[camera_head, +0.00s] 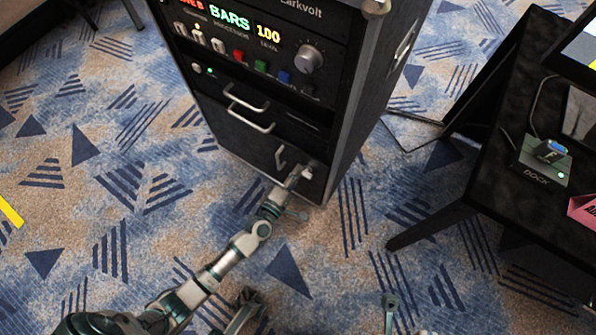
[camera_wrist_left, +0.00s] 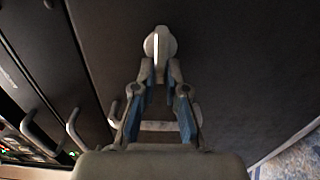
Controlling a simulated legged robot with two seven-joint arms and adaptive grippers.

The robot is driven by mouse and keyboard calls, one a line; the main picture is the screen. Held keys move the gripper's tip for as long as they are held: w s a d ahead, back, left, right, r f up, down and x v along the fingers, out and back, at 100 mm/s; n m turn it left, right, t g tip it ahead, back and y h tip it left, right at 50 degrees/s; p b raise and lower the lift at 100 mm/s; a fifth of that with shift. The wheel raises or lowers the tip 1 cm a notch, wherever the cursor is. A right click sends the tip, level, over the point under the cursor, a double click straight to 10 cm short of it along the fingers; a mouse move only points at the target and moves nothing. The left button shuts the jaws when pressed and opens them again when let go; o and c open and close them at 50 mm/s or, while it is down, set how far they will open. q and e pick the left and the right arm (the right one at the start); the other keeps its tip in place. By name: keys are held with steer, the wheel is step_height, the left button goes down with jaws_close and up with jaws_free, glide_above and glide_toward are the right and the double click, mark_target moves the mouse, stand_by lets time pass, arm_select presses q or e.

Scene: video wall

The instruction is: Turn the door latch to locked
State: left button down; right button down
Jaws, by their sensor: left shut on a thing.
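The latch (camera_wrist_left: 160,44) is a small pale round knob with a bright raised bar across it, on the dark door (camera_wrist_left: 240,70) of the rack. In the left wrist view the bar runs up and down the picture. My left gripper (camera_wrist_left: 160,72) is shut on the latch, its fingertips meeting at the knob's lower edge. In the head view my left gripper (camera_head: 297,175) reaches the lower front of the rack (camera_head: 345,130), and its fingertips hide most of the latch.
A door handle (camera_head: 280,158) is just left of my left gripper. Two drawer handles (camera_head: 246,98) (camera_head: 250,120) stick out above it. Buttons and a knob (camera_head: 309,59) fill the upper panel. A black table (camera_head: 470,185) stands at right; patterned carpet is open at left.

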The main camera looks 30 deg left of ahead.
arm_select(q)
steer(key=shift+s+f, duration=0.15)
steer(key=shift+f, duration=0.25)
steer(key=c, duration=1.2)
jaws_free()
steer(key=shift+r, duration=0.1)
steer(key=s, duration=1.1)
steer(key=shift+s+a, duration=0.2)
steer(key=shift+s, duration=0.2)
